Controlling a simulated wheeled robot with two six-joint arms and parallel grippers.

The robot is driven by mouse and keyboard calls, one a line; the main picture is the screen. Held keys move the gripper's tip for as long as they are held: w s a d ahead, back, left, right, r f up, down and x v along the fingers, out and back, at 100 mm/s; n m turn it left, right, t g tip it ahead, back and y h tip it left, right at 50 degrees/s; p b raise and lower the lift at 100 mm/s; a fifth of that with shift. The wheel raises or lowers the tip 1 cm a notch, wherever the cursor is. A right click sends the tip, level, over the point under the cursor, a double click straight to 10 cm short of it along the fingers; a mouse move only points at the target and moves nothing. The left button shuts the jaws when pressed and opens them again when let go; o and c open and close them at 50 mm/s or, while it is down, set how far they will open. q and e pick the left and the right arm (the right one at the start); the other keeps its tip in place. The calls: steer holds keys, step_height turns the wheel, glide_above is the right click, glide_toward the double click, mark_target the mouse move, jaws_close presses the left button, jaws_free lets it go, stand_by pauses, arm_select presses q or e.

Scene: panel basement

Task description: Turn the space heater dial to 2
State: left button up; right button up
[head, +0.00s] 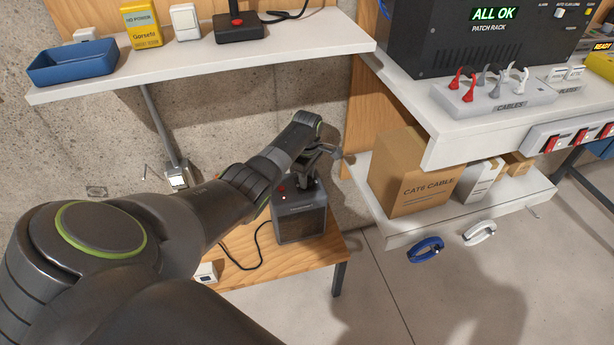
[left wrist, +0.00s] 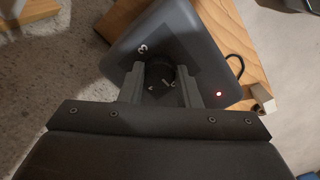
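The space heater (head: 300,218) is a dark grey box standing on a low wooden table. A small red light glows on its top, and this also shows in the left wrist view (left wrist: 219,94). My left gripper (head: 312,165) is over the heater's top. In the left wrist view its two fingers (left wrist: 160,82) point down on either side of the round black dial (left wrist: 160,77). Whether the fingers touch the dial is hard to tell. A white "3" is readable beside the dial; other marks are partly hidden. My right gripper is not in view.
The low wooden table (head: 285,262) has a black cord lying on it. A white shelf (head: 215,65) overhangs from the wall. To the right, a lower shelf (head: 490,205) holds a CAT6 cable box (head: 415,180), with blue and white handles or clips at its front edge.

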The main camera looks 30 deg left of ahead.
arm_select(q)
steer(key=shift+c, duration=1.3)
